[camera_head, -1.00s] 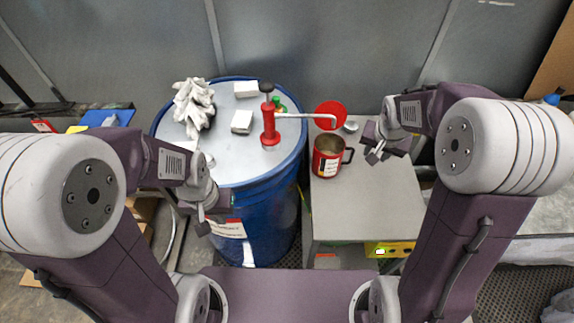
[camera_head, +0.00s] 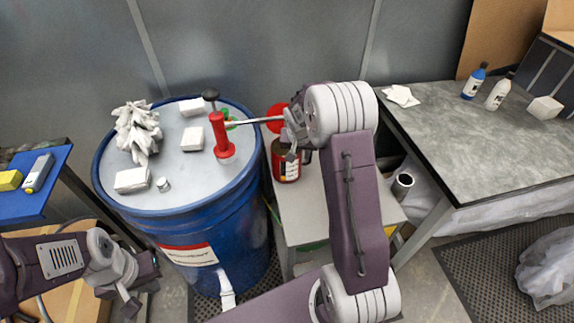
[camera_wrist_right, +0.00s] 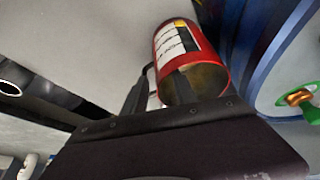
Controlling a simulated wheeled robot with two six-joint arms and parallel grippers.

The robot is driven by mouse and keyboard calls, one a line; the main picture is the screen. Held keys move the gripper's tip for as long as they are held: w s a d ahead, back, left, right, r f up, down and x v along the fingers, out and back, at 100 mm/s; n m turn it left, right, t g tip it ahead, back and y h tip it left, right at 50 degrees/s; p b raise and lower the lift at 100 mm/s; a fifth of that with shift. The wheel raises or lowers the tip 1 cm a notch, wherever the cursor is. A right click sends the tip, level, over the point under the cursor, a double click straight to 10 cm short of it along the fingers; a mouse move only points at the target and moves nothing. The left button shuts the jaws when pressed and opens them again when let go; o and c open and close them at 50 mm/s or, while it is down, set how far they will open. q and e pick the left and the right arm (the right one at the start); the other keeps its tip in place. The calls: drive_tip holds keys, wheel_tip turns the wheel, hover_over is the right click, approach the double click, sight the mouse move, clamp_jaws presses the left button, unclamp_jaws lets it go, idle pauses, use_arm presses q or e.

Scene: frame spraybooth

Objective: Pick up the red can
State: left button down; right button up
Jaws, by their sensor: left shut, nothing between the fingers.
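The red can (camera_head: 286,168) has a white label and stands on the grey table (camera_head: 300,215) beside the blue drum. My left gripper (camera_head: 130,300) is shut and empty, low at the left, far from the can.
The blue drum (camera_head: 188,222) carries a red hand pump (camera_head: 221,138), white gloves (camera_head: 137,130) and several white blocks. The pump's spout reaches toward my right gripper. A red disc (camera_head: 275,117) is behind the can. A grey workbench (camera_head: 470,135) with bottles stands at the right.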

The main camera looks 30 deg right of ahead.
drive_tip(key=x, duration=0.4)
drive_tip(key=p+x, duration=0.1)
drive_tip(key=x, duration=0.1)
drive_tip(key=shift+w+d, duration=0.35)
drive_tip(key=shift+d, duration=0.05)
drive_tip(key=shift+s+a, duration=0.1)
clamp_jaws()
drive_tip(key=shift+r, duration=0.1)
idle(0.8)
